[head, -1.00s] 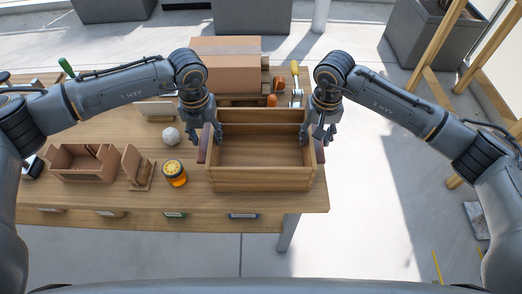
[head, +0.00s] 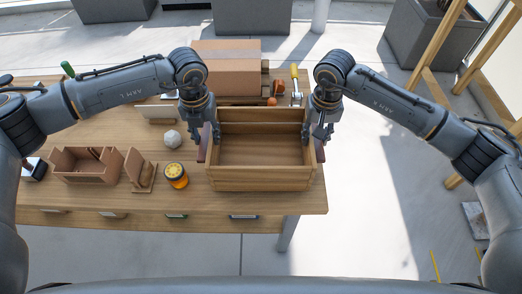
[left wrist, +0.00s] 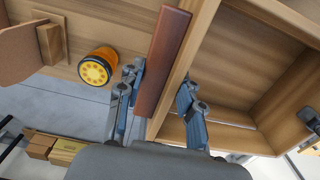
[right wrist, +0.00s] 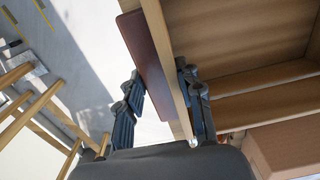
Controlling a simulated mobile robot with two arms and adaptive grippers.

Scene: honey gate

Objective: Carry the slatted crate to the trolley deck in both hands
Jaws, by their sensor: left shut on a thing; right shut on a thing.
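The slatted crate (head: 262,181) is an open, empty wooden box with a dark red-brown strip on each end. In the head view it is level at the right end of the workbench (head: 300,203); I cannot tell whether it touches the top. My left gripper (head: 208,137) is shut on its left end wall, with fingers on both sides of the wall and dark strip (left wrist: 164,62) in the left wrist view. My right gripper (head: 318,132) is shut on the right end the same way, by the other strip (right wrist: 148,52). I cannot make out the trolley deck.
A large cardboard box (head: 226,70) is behind.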

